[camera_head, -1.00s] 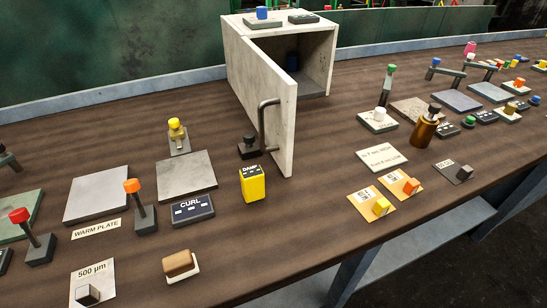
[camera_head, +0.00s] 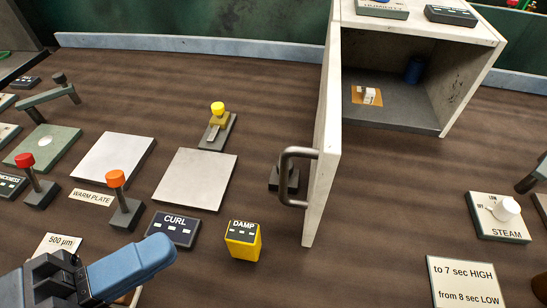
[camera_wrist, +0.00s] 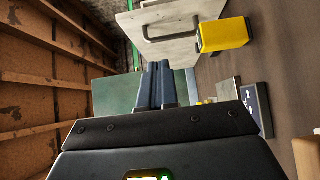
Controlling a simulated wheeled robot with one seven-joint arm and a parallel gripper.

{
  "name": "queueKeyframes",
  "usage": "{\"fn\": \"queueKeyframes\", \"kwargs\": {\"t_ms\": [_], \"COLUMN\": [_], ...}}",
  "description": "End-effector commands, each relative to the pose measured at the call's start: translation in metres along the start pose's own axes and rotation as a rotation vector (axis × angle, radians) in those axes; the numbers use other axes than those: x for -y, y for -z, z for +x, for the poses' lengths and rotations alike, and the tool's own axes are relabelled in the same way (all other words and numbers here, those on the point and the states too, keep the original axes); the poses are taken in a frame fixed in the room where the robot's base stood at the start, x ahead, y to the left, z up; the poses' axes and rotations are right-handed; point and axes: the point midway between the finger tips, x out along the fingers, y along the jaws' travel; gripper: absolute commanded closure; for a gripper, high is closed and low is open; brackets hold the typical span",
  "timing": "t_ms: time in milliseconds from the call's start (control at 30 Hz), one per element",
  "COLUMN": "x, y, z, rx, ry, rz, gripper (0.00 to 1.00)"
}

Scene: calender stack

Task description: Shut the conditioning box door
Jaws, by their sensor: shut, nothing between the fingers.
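The conditioning box (camera_head: 485,75) stands at the back right of the bench with its front open. Its pale door (camera_head: 323,130) is swung wide open toward the front, with a dark bar handle (camera_head: 288,180) on its left face. The door (camera_wrist: 190,40) and its handle (camera_wrist: 168,30) also show at the top of the wrist view. My gripper (camera_head: 170,250) is at the lower left of the head view, its blue fingers shut and empty. It is apart from the door, left of the yellow DAMP block (camera_head: 243,240).
Inside the box are a small white piece on an orange card (camera_head: 367,95) and a blue cylinder (camera_head: 413,69). A dark block (camera_head: 284,178) stands behind the handle. The CURL display (camera_head: 173,229) and orange-topped lever (camera_head: 122,200) are near my gripper.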

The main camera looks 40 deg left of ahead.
Motion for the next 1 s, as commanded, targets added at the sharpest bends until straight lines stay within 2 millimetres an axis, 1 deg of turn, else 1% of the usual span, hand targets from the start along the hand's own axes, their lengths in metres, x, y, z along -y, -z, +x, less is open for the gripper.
{"fn": "queueKeyframes", "kwargs": {"t_ms": [133, 267, 367, 733, 833, 1000], "x": [0.0, 0.0, -0.001, -0.001, -0.001, -0.001], "y": [0.0, 0.0, -0.001, -0.001, -0.013, -0.024], "z": [0.002, 0.014, 0.03, 0.102, 0.112, 0.124], "rx": [-0.001, 0.001, 0.002, 0.003, 0.0, -0.001], "ry": [0.0, 0.001, 0.0, 0.0, 0.001, 0.001], "rz": [0.0, -0.001, -0.001, 0.001, -0.001, 0.0], "gripper": [1.0, 1.0, 1.0, 1.0, 1.0, 1.0]}}
